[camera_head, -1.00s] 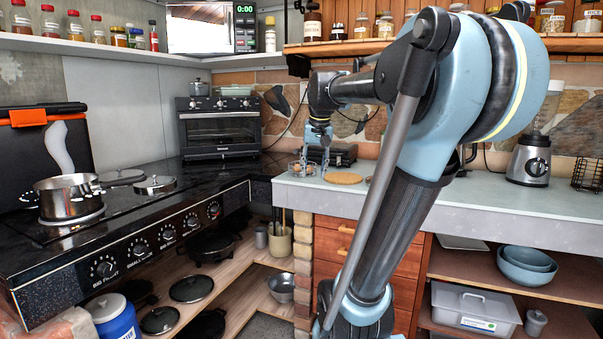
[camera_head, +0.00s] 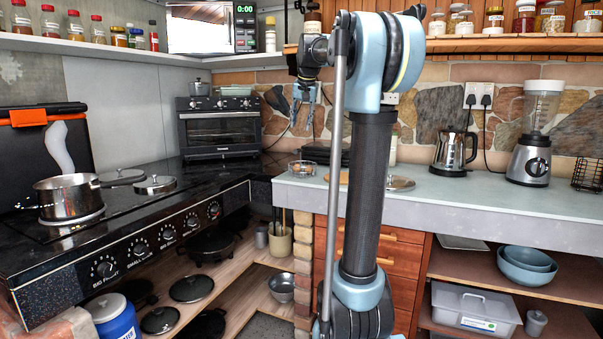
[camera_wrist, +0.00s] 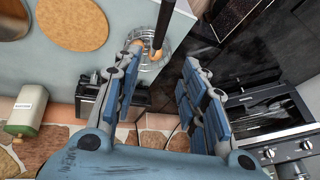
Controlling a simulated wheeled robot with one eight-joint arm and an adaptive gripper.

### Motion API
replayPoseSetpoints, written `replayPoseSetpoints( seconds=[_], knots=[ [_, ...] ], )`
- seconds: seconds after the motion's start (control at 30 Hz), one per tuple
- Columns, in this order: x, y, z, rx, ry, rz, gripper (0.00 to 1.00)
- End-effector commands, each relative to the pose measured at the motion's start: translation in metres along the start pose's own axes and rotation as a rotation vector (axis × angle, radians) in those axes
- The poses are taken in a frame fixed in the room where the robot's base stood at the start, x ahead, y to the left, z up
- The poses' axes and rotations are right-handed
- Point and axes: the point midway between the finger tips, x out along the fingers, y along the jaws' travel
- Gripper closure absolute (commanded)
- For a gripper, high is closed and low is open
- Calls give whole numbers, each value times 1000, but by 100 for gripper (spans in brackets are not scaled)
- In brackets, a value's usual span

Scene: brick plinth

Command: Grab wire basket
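A small round wire basket (camera_head: 301,170) with brownish, egg-like contents sits at the left end of the counter. It also shows in the wrist view (camera_wrist: 152,48), beyond and between my fingertips, partly crossed by a dark rod. A dark wire basket (camera_head: 586,174) stands at the far right end of the counter. My gripper (camera_head: 305,93) is raised well above the counter, near the small round basket's side of it. In the wrist view my gripper (camera_wrist: 158,80) has its fingers spread, with nothing between them.
A round cork mat (camera_wrist: 72,24) lies beside the small basket. A toaster oven (camera_head: 218,128) stands left of it, at the back. A wooden shelf (camera_head: 470,45) with jars hangs above.

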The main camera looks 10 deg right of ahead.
Motion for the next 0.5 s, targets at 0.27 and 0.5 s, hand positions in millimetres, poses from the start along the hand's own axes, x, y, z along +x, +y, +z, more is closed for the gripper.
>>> replayPoseSetpoints(
  seconds=[0.27,0.5],
  knots=[
    [51,0,0,0,0,0,61],
    [83,0,1,-1,0,0,61]
  ],
)
